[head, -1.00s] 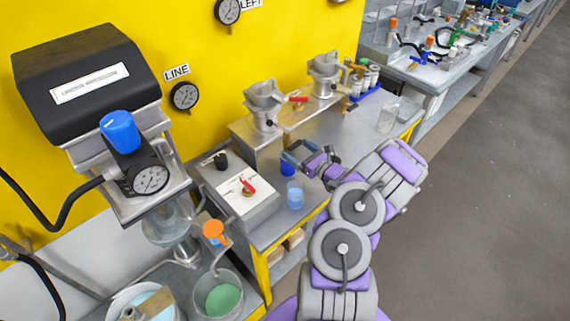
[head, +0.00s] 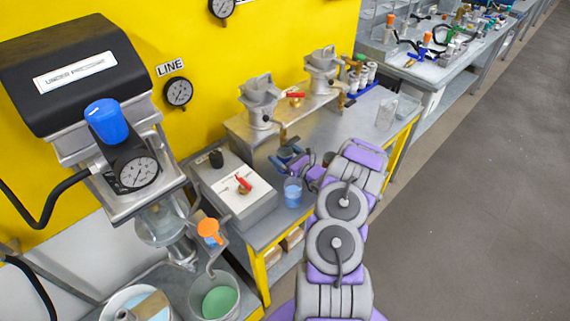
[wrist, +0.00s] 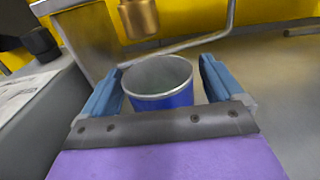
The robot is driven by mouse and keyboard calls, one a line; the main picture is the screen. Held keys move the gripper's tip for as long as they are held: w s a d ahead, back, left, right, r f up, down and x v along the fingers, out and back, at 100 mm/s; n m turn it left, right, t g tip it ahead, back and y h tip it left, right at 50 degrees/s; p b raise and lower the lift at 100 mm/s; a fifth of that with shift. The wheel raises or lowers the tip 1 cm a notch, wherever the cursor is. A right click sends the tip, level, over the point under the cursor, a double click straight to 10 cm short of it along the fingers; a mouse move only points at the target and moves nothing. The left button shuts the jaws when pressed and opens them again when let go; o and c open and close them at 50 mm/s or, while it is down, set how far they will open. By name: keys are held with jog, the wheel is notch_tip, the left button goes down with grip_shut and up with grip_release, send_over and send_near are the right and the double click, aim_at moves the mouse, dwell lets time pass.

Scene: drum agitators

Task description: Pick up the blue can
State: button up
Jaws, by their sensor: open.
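The blue can (wrist: 160,84) is an open-topped cylinder with a pale metal rim, and it looks empty inside. It stands upright between the two blue fingers of my gripper (wrist: 163,82) in the wrist view. The fingers are apart, one on each side of the can, with a small gap showing at each side. In the head view the can (head: 286,154) is a small dark blue shape at my gripper (head: 287,159), partly hidden by the fingers.
A brass valve outlet (wrist: 139,18) hangs just beyond and above the can. A grey box with a white top (head: 235,180) lies to the left. A clear cup with blue liquid (head: 293,192) stands close by on the metal bench (head: 345,133). A clear container (head: 386,114) is farther right.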

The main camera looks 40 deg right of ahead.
jog(key=shift+w+r, duration=0.1)
jog(key=shift+w, duration=0.6)
jog(key=shift+c, duration=0.2)
jog(key=c, duration=1.1)
jog(key=shift+r, duration=0.1)
